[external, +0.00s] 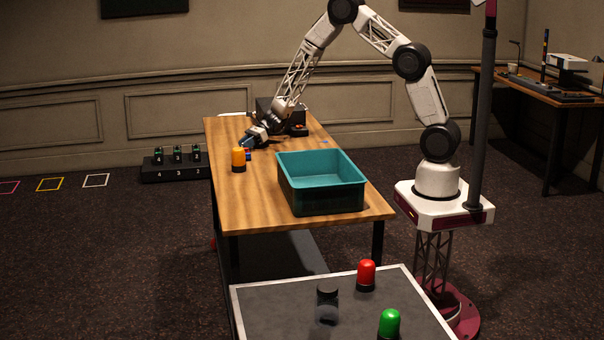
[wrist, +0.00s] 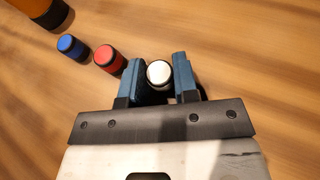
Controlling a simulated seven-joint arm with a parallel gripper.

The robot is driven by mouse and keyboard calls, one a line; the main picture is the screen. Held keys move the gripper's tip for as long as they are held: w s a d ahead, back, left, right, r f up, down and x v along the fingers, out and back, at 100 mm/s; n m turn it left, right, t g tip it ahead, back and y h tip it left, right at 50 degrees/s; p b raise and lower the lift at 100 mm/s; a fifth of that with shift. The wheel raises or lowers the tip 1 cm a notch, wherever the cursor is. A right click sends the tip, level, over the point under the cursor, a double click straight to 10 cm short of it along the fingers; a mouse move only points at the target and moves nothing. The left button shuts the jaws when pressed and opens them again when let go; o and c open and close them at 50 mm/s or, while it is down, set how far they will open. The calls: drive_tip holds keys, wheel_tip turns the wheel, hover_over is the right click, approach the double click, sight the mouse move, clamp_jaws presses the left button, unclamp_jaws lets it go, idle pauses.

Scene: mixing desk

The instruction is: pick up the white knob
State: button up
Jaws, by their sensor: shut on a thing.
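The white knob (wrist: 159,73) has a white top and a dark body, and sits between the blue fingers of my gripper (wrist: 160,80) in the wrist view. The fingers are shut on it from both sides. Its lower part is hidden by the fingers. In the external view my gripper (external: 250,139) is low at the left edge of the wooden table (external: 240,205), and the white knob cannot be made out there. I cannot tell whether the knob touches the table.
A red knob (wrist: 109,58) is just left of my gripper, with a blue knob (wrist: 71,46) beyond it. An orange lamp (external: 238,159) stands close by. A teal bin (external: 322,190) stands on the table's near half. A dark box (external: 284,112) is behind.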

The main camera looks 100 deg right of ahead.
drive_tip(key=shift+r, duration=0.2)
idle(0.3)
drive_tip(key=shift+r, duration=1.3)
drive_tip(key=shift+s+r, duration=0.15)
drive_tip(key=shift+r, duration=0.15)
drive_tip(key=s+a, duration=0.2)
drive_tip(key=s, duration=0.2)
drive_tip(key=s+a+r, duration=0.1)
drive_tip(key=s+a, duration=0.1)
drive_tip(key=s, duration=0.3)
drive_tip(key=s+a, duration=0.3)
drive_tip(key=s, duration=0.2)
drive_tip(key=shift+a+r, duration=0.1)
drive_tip(key=shift+r, duration=0.1)
